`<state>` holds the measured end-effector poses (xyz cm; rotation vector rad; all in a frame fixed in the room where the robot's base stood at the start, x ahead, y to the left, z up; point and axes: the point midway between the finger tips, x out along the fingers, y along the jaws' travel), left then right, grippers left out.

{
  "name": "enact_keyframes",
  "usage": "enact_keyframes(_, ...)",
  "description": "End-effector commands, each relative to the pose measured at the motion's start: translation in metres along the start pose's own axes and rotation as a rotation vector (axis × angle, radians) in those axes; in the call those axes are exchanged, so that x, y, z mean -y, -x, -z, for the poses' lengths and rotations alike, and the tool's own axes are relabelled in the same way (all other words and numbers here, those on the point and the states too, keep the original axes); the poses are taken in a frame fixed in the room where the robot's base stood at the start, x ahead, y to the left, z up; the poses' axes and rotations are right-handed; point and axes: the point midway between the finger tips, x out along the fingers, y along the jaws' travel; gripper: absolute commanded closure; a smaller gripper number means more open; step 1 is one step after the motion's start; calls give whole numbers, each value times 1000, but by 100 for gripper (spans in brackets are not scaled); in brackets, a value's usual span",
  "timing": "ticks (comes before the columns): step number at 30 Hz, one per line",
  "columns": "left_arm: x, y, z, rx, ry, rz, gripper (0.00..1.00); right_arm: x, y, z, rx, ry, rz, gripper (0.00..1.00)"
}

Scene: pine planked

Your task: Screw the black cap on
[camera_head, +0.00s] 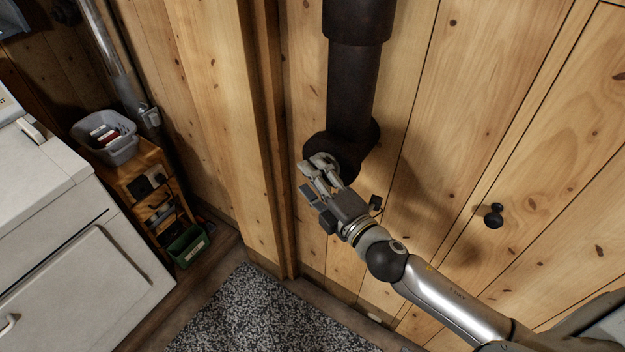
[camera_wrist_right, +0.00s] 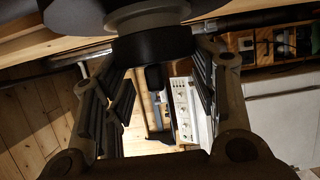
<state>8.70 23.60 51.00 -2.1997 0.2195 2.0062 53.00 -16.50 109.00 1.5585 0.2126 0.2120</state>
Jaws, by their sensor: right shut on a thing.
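A black pipe (camera_head: 352,95) runs down the pine wall and ends in a wider black fitting (camera_head: 358,142) at the bottom. My right gripper (camera_head: 322,168) is at the front of this fitting. In the right wrist view, the black cap (camera_wrist_right: 153,46) is a short dark cylinder between the fingers of my right gripper (camera_wrist_right: 155,62), which is shut on it. The cap sits right against a pale grey ring (camera_wrist_right: 148,18) of the fitting; whether its thread is engaged cannot be told. In the head view the fingers mostly hide the cap. My left gripper is out of view.
A white appliance (camera_head: 60,240) stands at left. Beside it a small wooden shelf (camera_head: 130,170) holds a grey basket (camera_head: 108,135), with a green box (camera_head: 188,245) low down. A dark knob (camera_head: 493,215) sticks out of the wall at right. A speckled rug (camera_head: 260,315) lies below.

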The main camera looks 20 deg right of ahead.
Motion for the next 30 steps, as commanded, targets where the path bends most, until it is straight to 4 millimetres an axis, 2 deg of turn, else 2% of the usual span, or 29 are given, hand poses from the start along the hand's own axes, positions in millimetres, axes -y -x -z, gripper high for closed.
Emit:
enact_keyframes(11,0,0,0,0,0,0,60,-1,-3,-8,1,0,-1,63)
enact_keyframes(12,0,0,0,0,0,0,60,-1,-3,-8,1,0,-1,45)
enact_keyframes(18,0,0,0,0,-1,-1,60,-1,-3,-8,1,0,-1,21)
enact_keyframes(30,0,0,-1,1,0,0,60,0,0,-7,0,-1,0,21)
